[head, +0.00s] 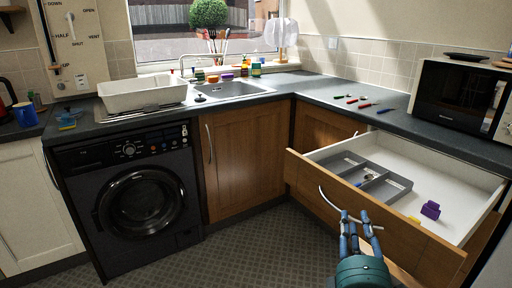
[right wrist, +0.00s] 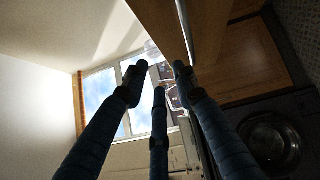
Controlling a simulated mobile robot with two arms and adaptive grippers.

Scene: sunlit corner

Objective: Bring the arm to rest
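My right gripper (head: 358,222) shows at the lower right of the head view, in front of the open drawer (head: 470,215). My left gripper is in neither view.
The drawer holds a grey divider tray (head: 398,186) and a purple item (head: 430,209). A microwave (head: 458,97) stands on the right counter (head: 330,90), near several pens. A washing machine (head: 135,190) is at left. The patterned floor (head: 240,250) is clear.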

